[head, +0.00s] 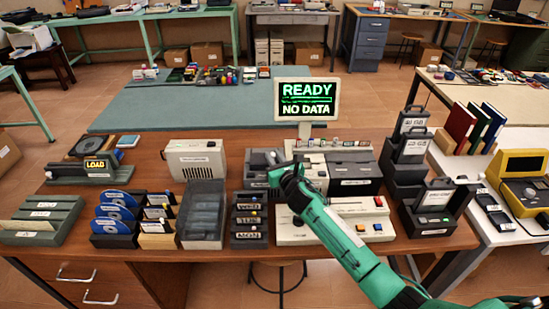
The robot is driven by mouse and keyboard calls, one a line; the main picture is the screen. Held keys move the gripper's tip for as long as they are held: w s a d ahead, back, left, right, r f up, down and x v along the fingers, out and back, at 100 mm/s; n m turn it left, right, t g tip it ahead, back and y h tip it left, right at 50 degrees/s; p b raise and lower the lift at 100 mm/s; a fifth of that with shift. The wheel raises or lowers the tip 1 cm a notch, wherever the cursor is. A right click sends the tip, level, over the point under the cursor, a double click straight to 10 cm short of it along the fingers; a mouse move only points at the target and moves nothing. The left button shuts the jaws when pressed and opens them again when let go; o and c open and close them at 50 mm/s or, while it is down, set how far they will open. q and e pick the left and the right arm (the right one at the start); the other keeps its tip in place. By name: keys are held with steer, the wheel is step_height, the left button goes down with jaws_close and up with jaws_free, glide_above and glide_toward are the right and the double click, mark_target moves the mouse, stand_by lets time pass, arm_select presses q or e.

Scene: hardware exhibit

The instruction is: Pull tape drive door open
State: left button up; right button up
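A beige console (378,228) with red and yellow buttons stands on the brown bench, partly covered by my green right arm. Behind it is a grey-and-beige unit with a dark front (355,186) bearing a white label; it looks like the tape drive. I cannot tell for sure which panel is its door, or whether it is open. My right gripper (272,160) is over the left side of this area, close to the dark parts there. Its fingers are small and blend with the dark surfaces, so their opening is unclear. My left gripper is out of view.
A screen (307,100) reading "READY NO DATA" stands behind the unit. Dark label racks (249,220), a grey tray (202,215) and disk holders (115,219) crowd the left. Dark handled cases (405,160) stand close on the right. The green mat (180,108) behind has free room.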

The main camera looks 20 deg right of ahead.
steer(key=shift+w, duration=0.1)
jaws_close()
steer(key=shift+w+d+b, duration=0.2)
steer(key=shift+w, duration=0.45)
steer(key=shift+w+d+b, duration=0.2)
steer(key=shift+w, duration=0.4)
steer(key=o, duration=0.8)
jaws_free()
steer(key=shift+s, duration=0.15)
steer(key=s, duration=0.4)
steer(key=s+d+b, duration=0.1)
steer(key=s, duration=0.8)
steer(key=shift+s+d, duration=0.3)
steer(key=shift+c, duration=0.6)
